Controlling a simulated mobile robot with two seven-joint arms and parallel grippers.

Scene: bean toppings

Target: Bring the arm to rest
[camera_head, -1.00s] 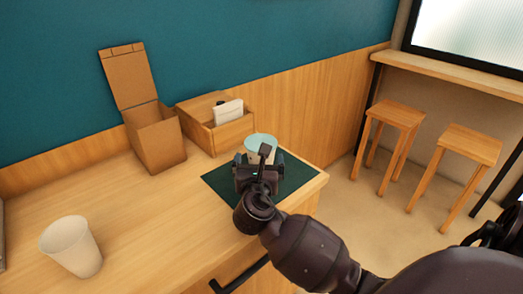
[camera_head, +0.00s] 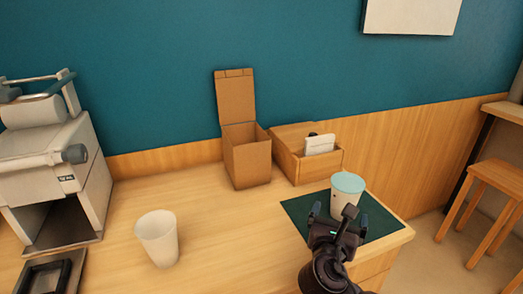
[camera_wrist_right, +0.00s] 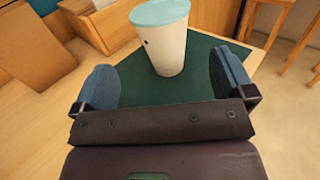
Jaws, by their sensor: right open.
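My right gripper (camera_head: 337,216) is open and empty over the near part of the dark green mat (camera_head: 380,227). Its two blue fingertips stand wide apart in the right wrist view (camera_wrist_right: 165,88). A white cup with a light blue lid (camera_head: 347,187) stands upright on the mat, just beyond the fingers. In the right wrist view the cup (camera_wrist_right: 167,48) is clear of both fingers. My left gripper is not in view.
An open cardboard box (camera_head: 247,160) and a wooden box with white cards (camera_head: 300,165) stand behind the mat. A white cup (camera_head: 157,238) stands on the counter at left. A coffee machine (camera_head: 70,150) is at far left. Stools (camera_head: 487,200) stand at right.

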